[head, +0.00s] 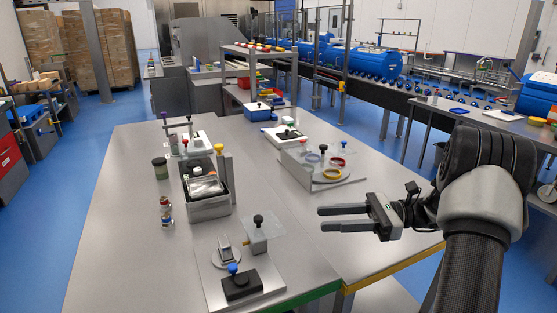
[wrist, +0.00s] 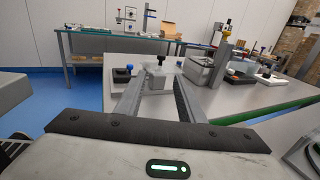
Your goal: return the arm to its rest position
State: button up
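My gripper (head: 322,219) is at the right of the head view, above the right part of the steel table (head: 125,230). Its two fingers point left and stand apart, with nothing between them. In the wrist view my gripper (wrist: 158,88) also shows two parted fingers. Beyond them, apart from the fingers, are a clear block with a black knob (wrist: 160,66) and a black block with a blue knob (wrist: 123,74). My arm comes in from the lower right of the head view.
A plate with the clear block (head: 258,232) and the black block (head: 241,284) lies at the table's front. A metal bin (head: 210,208) stands behind it. A tray with coloured rings (head: 325,170) sits behind my gripper. The table's left side is mostly bare.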

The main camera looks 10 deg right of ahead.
jog(key=s+a+r+n+g+h+p, duration=0.1)
jog(key=s+a+r+n+g+h, duration=0.4)
jog(key=s+a+h, duration=0.35)
jog(key=s+d+r+n+t+h+b, duration=0.1)
jog(key=s+d+r+n+t+h, duration=0.15)
jog(key=s+n+t+h, duration=0.9)
notch_tip(320, 180, up, 17)
jog(key=s+n+g+y+p, duration=0.2)
jog(key=p, duration=1.4)
jog(key=shift+a+r+g+p, duration=0.15)
jog(key=shift+a+g+p, duration=0.2)
jog(key=shift+n, duration=0.25)
